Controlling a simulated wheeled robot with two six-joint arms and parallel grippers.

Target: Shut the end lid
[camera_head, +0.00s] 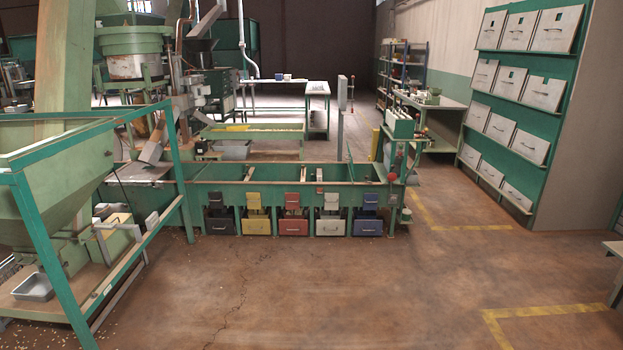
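A long green hopper bench (218,186) stands across the middle of the view, with several open-topped compartments. Near its right end a thin green panel (350,168) stands upright, seen almost edge-on; it looks like a raised lid, but I cannot tell for sure that it is the end lid. Under the bench front hang drawers or bins in black (222,226), yellow (257,226), red (293,226), white (330,226) and blue (367,226). Neither of my grippers is in view.
A green-framed machine with a hopper (50,165) stands at the left. A control box with a red button (392,177) is at the bench's right end. A green rack of grey bins (530,110) stands at the right. The brown floor in front is clear, with yellow markings.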

